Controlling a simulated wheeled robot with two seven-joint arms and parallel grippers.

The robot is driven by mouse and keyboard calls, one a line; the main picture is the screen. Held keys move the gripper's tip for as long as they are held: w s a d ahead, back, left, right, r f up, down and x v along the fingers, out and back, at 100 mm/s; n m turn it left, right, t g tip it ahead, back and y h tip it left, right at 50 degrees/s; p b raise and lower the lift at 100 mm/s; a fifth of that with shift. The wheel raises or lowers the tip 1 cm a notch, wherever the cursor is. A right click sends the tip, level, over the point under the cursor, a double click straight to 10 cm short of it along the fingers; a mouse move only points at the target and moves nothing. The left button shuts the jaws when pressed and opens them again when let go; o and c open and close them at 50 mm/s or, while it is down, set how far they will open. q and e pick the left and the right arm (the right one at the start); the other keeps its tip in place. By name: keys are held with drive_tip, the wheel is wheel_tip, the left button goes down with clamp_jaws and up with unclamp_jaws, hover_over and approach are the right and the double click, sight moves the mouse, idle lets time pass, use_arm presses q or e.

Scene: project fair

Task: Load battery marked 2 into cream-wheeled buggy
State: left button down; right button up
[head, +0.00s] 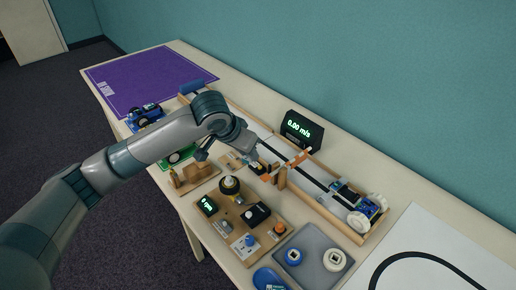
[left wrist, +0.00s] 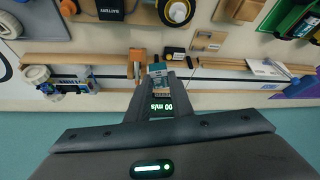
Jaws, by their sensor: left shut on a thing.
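The cream-wheeled buggy (head: 372,207) stands at the right end of the long wooden-edged lane. It has a blue body and cream wheels, and also shows at the left of the left wrist view (left wrist: 68,80). My left gripper (head: 256,163) is over the lane's middle, left of the buggy and apart from it. In the left wrist view my left gripper (left wrist: 160,88) is shut on a small teal and pale block (left wrist: 157,70), which looks like a battery. Its number cannot be read. My right gripper is out of view.
A speed display (head: 302,130) stands behind the lane. An orange gate post (head: 282,177) stands in front. Nearer are a wooden test board (head: 265,242) and a grey tray (head: 317,244) with wheels. A purple mat (head: 140,72) lies far left, a white track sheet (head: 440,225) right.

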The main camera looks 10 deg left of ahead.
use_arm(q)
drive_tip(key=s+a+r+n+y, duration=0.1)
drive_tip(key=s+a+r+n, duration=0.1)
drive_tip(key=s, duration=0.3)
drive_tip(key=s+a+r+n+y, duration=0.1)
drive_tip(key=s+a+r+n, duration=0.1)
drive_tip(key=s, duration=0.3)
drive_tip(key=shift+s+a+r+n, duration=0.3)
drive_tip(key=shift+a+r, duration=0.3)
drive_tip(key=shift+a, duration=0.3)
